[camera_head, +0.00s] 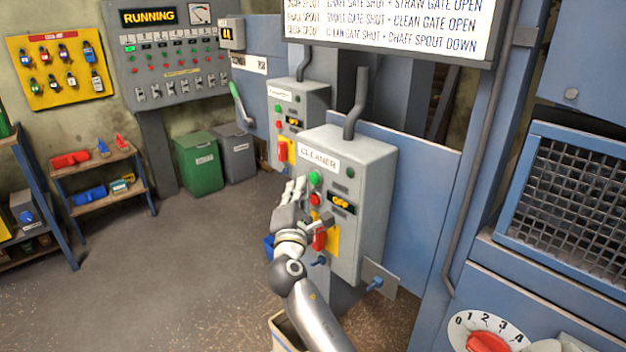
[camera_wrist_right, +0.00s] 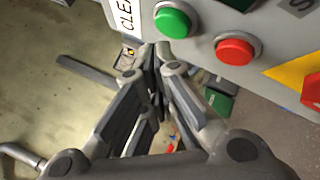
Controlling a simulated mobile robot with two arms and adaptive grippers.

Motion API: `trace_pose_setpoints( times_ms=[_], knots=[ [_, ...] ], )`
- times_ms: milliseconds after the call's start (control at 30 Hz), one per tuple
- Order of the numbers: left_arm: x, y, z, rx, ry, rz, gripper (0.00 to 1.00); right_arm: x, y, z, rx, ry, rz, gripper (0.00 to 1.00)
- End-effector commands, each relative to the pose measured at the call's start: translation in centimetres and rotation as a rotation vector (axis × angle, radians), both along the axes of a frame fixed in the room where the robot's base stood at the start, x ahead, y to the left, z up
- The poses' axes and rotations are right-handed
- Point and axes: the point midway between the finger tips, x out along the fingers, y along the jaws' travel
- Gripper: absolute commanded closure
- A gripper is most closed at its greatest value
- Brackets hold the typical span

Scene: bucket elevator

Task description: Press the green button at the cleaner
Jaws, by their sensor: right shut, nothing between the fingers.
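The cleaner box (camera_head: 371,175) is a grey control box labelled CLEANER in the middle of the head view. Its green button (camera_head: 315,177) sits under the label, above a red button (camera_head: 316,199). In the right wrist view the green button (camera_wrist_right: 174,20) is at the top, left of the red button (camera_wrist_right: 235,49). My right gripper (camera_head: 297,186) is shut and empty. Its fingertips (camera_wrist_right: 151,50) are close to the box's front, just left of and below the green button in the wrist view. I see a gap, but cannot tell its depth. My left gripper is not in view.
The cleaner box has a display reading OFF (camera_head: 341,203) and a red switch handle (camera_head: 319,240) on a yellow plate. Another control box (camera_head: 311,100) stands behind it. Green (camera_head: 199,164) and grey bins stand further back. The floor (camera_head: 150,270) at left is clear.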

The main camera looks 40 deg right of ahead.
Motion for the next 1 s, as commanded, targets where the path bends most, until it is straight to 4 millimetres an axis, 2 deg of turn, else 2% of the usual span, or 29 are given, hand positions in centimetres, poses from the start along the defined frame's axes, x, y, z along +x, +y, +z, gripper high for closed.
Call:
trace_pose_setpoints(
  times_ms=[1000],
  knots=[
    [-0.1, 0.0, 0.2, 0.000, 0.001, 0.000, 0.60, 0.1, -1.2, 0.0, -0.001, 0.001, 0.000, 1.00]
  ],
)
